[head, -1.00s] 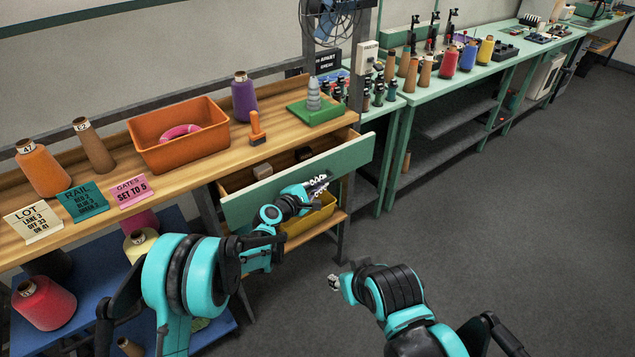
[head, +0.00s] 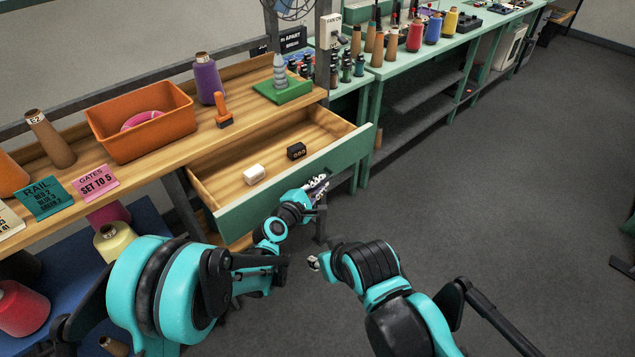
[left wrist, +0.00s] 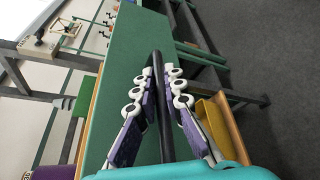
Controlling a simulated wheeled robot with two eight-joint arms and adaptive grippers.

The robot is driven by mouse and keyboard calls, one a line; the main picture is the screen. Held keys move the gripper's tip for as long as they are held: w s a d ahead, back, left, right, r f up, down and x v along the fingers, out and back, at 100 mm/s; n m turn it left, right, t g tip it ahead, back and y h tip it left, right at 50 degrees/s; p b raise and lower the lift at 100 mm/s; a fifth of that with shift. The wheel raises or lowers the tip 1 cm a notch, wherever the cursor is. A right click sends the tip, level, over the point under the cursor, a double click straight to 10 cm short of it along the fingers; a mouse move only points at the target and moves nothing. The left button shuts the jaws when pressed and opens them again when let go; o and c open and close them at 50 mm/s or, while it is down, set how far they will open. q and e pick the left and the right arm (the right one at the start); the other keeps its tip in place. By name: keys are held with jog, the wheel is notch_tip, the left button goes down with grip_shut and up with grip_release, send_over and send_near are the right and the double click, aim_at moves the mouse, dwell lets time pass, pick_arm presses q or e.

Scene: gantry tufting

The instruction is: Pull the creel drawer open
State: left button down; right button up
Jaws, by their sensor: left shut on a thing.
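The creel drawer (head: 345,155) has a green front and a pale wooden inside, and it stands well out from under the wooden bench top. My left gripper (head: 317,185) is at the outer face of the drawer front. In the left wrist view, its purple-and-white fingers (left wrist: 158,88) are shut around the dark bar handle (left wrist: 164,125) along the green front (left wrist: 135,55). In the head view my gripper and arm hide most of the handle. My right gripper (head: 314,262) is low over the floor, apart from the drawer; its jaw is too small to read.
The bench (head: 185,150) carries an orange bin (head: 140,125), a purple cone (head: 208,80) and signs. A yellow bin (left wrist: 218,125) is below the drawer.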

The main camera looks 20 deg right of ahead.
pick_arm(q)
jog(key=c, duration=1.6)
grip_release()
jog(key=shift+a, duration=0.1)
jog(key=v, duration=1.2)
jog(key=shift+r, duration=0.15)
jog(key=s+a+r+m+y, duration=0.2)
jog(key=a+m+y, duration=0.15)
jog(key=a, duration=0.45)
jog(key=s+a+r+m+y, duration=0.1)
jog(key=s+a+m+y, duration=0.15)
jog(key=a+m, duration=0.4)
jog(key=s+a+m+g+y, duration=0.1)
jog(key=s+a+m+y, duration=0.1)
jog(key=s+a, duration=0.4)
jog(key=s+a+f+m+g+y, duration=0.1)
jog(key=s+a+y, duration=0.3)
jog(key=a, duration=1)
jog(key=s+m, duration=0.1)
jog(key=s, duration=0.2)
jog(key=shift+a+f+g, duration=0.2)
jog(key=shift+f+g, duration=0.05)
jog(key=shift+g, duration=0.15)
